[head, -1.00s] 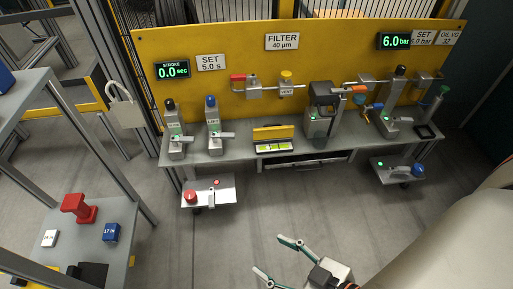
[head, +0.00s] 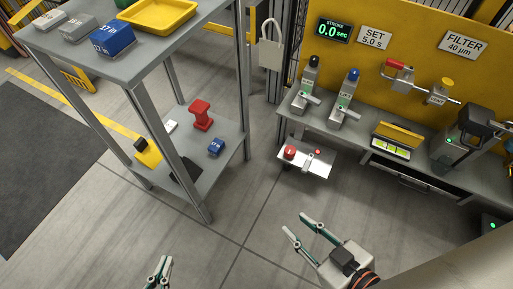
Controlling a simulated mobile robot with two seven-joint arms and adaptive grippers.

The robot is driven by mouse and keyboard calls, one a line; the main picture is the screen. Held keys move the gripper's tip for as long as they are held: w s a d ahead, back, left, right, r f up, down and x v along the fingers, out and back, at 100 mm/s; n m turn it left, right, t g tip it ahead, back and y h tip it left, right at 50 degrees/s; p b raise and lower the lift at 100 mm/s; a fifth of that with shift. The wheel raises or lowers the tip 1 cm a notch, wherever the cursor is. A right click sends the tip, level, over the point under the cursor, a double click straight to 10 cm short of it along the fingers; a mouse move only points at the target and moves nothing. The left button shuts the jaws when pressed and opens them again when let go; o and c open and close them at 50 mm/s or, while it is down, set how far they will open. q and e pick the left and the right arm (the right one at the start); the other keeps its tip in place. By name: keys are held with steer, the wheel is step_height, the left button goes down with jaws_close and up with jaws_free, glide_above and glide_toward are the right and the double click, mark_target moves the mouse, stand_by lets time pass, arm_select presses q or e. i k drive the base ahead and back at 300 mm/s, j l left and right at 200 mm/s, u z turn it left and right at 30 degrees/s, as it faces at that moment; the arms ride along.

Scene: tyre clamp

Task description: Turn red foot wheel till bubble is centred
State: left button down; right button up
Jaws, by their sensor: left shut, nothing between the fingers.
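A red round wheel or knob (head: 290,152) sits on the left of a small grey plate (head: 318,170) low at the bench's left end. A yellow unit with a greenish window (head: 391,150) stands on the bench; I cannot make out a bubble in it. My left gripper (head: 158,265) is at the bottom edge, shut and empty, far from the red wheel. My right gripper (head: 296,224) is open and empty over the floor, below the plate in the picture and apart from it.
A grey two-level rack (head: 205,205) on the left holds a yellow tray (head: 157,12), blue blocks (head: 113,39) and a red stand (head: 201,115). Bench clamps (head: 306,85) stand by the yellow panel (head: 400,65). The floor between rack and bench is clear.

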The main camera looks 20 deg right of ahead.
mark_target(290, 151)
steer(key=l+u, duration=0.35)
steer(key=i+l+u, duration=0.1)
steer(key=u, duration=0.2)
steer(key=l+u, duration=0.55)
steer(key=l, duration=0.25)
steer(key=k+l+u, duration=0.15)
steer(key=l, duration=1.1)
steer(key=k, duration=0.1)
steer(key=u, duration=0.05)
